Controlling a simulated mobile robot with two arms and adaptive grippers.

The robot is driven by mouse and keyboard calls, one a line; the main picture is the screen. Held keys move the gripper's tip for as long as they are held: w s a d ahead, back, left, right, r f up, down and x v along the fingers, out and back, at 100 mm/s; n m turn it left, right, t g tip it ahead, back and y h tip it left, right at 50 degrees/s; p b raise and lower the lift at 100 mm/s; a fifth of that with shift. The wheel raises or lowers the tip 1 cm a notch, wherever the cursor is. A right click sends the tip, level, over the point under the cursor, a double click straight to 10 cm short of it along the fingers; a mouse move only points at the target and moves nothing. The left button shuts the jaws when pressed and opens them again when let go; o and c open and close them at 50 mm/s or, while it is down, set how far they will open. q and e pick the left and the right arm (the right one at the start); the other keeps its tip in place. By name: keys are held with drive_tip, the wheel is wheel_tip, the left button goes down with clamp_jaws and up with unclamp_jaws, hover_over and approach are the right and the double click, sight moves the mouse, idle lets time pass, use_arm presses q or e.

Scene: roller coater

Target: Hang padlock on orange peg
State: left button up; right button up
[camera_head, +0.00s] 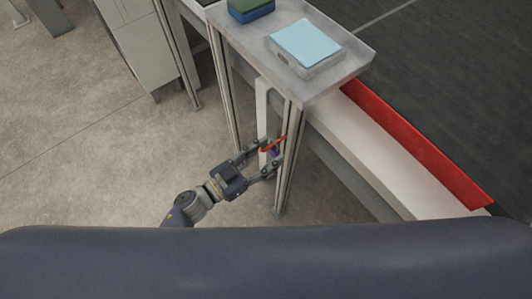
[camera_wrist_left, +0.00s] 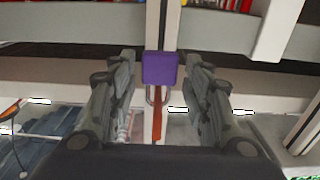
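The purple padlock (camera_wrist_left: 160,68) is between the spread fingers of my left gripper (camera_wrist_left: 160,80) in the left wrist view, with a gap on each side. Its grey shackle meets the orange peg (camera_wrist_left: 157,124); I cannot tell for sure whether the shackle is around it. In the head view the orange peg (camera_head: 273,144) sticks out at the metal post under the tray. A small part of the padlock (camera_head: 273,152) shows just below it. My left gripper (camera_head: 268,159) is open there, its fingers on either side of the padlock. My right gripper is not in view.
A metal tray (camera_head: 345,70) above the posts holds a box with light blue sheets (camera_head: 305,42) and a green and blue block (camera_head: 250,11). A white ledge with a red strip (camera_head: 420,150) runs to the right.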

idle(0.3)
use_arm(q)
drive_tip(key=v, duration=2.1)
drive_tip(key=shift+p, duration=0.45)
drive_tip(key=a+f+n+y, duration=0.3)
drive_tip(key=a+f+y, duration=0.25)
drive_tip(key=f, duration=0.65)
drive_tip(key=a+f+n+y, duration=0.4)
drive_tip(key=a+f+y, duration=0.15)
drive_tip(key=f, duration=0.65)
drive_tip(key=s+d+f+g+y, duration=0.1)
drive_tip(key=s+f+g, duration=0.3)
drive_tip(key=s+f, duration=0.4)
drive_tip(key=s+d+f+n+g+y, duration=0.1)
drive_tip(key=s+d+f+g+y, duration=0.1)
drive_tip(key=s+f+g, duration=0.3)
drive_tip(key=s+f, duration=0.4)
drive_tip(key=s, duration=0.4)
drive_tip(key=shift+s+d+g+y, duration=0.3)
drive_tip(key=shift+d, duration=0.05)
